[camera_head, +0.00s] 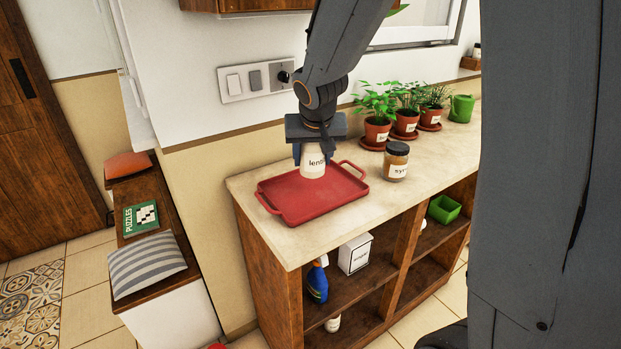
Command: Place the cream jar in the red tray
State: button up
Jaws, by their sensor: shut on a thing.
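The cream jar (313,168), a pale container with a label that seems to begin "len", is upright between the fingers of my gripper (313,152). My gripper points down and is shut on its upper part, hiding its top. The red tray (289,212), with a handle at each end, lies on the counter directly below. The jar's base is over the inside of the tray, towards its back. I cannot tell whether the base touches the tray floor or is slightly above it.
A brown jar (396,162) labelled "syr" stands right of the tray. Potted plants (377,132) and a green watering can (461,108) stand farther along the counter (365,219). The shelves below hold a blue spray bottle (317,283), a white box (355,254) and a green bin (444,209).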

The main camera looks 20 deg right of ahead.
aim_at(313, 175)
jog(key=shift+d+f, duration=0.15)
jog(key=shift+f, duration=0.7)
jog(key=shift+f+b, duration=0.9)
jog(key=shift+f, duration=0.9)
jog(key=shift+f, duration=0.15)
jog(key=o, duration=1.5)
jog(key=shift+c, duration=0.2)
